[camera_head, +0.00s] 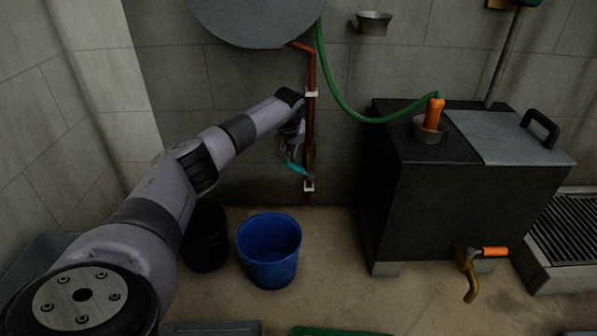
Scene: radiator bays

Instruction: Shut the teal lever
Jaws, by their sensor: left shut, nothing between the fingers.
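The teal lever (297,169) sits low on the copper pipe (311,122) that runs down the back wall, and points left and slightly up from the pipe. My left gripper (289,154) is at the lever's left end, close to it or touching; I cannot tell which. Its fingers are small and dark here, and they look shut with nothing held. My left arm reaches in from the lower left and hides part of the wall. My right gripper does not show.
A blue bucket (269,252) and a black bucket (204,240) stand on the floor below. A dark tank (437,214) with an orange-handled tap (494,251) stands right. A green hose (343,100) hangs from the round grey vessel (258,22) to an orange nozzle (433,114).

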